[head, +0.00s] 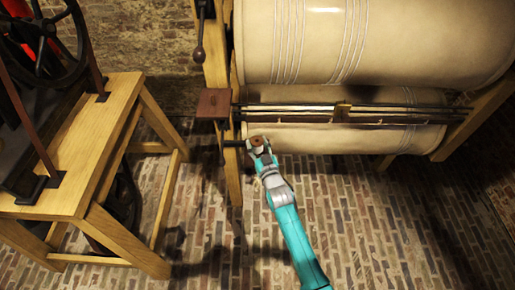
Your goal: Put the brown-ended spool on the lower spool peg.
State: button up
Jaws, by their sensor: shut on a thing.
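My gripper (258,146), at the end of my teal and grey arm, is in front of the wooden frame, left of the lower cream roll. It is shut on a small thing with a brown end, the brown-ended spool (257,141). Most of the spool is hidden by the fingers. A short dark rod, apparently the lower spool peg (233,143), runs sideways just left of the gripper. The spool looks close to its right end; I cannot tell whether they touch or whether the spool is around it.
A large cream roll (400,40) and a smaller one (360,139) fill the upper right. Dark rods (390,106) run between them. A brown block (213,103) juts from the frame post (234,185). A wooden stand (100,130) is at left. Brick floor (390,220) is open.

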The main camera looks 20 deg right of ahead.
jog(key=shift+f, duration=1.15)
jog(key=shift+f, duration=0.15)
jog(key=o, duration=1)
jog(key=s, duration=1.2)
jog(key=shift+r, duration=0.2)
